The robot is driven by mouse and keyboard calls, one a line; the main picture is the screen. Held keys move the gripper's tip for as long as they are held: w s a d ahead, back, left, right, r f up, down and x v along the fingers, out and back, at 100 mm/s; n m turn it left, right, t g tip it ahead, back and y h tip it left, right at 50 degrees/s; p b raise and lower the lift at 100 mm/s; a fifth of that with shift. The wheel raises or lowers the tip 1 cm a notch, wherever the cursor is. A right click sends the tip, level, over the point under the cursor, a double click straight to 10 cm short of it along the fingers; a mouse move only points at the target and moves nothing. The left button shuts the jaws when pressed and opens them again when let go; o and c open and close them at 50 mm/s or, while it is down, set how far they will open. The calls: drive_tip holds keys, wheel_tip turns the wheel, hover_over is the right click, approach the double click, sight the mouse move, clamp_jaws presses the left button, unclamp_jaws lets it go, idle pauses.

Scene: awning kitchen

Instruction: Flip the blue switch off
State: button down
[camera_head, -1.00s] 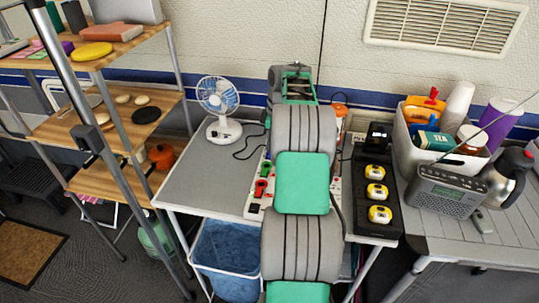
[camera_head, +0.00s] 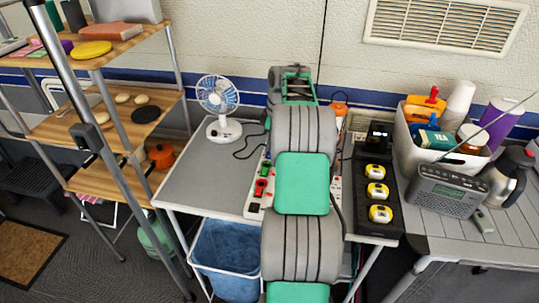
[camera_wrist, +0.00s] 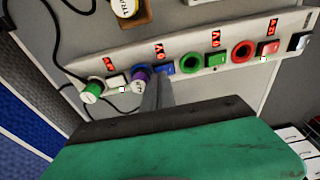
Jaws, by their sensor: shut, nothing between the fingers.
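In the wrist view, a pale panel strip (camera_wrist: 125,74) runs across the top with a row of controls and small red displays. In the head view the strip (camera_head: 254,200) is partly behind my arm, which hides the blue switch and my gripper.
A small fan (camera_head: 218,100) stands left of the strip. A black tray with yellow items (camera_head: 376,225) is to the right. A loose black cable lies near the fan.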

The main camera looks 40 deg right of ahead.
drive_tip(key=shift+f+b, duration=0.4)
drive_tip(key=shift+f, duration=0.15)
drive_tip(key=shift+r, duration=0.1)
wheel_tip(320, 180, up, 7)
drive_tip(key=p, duration=0.6)
idle(0.3)
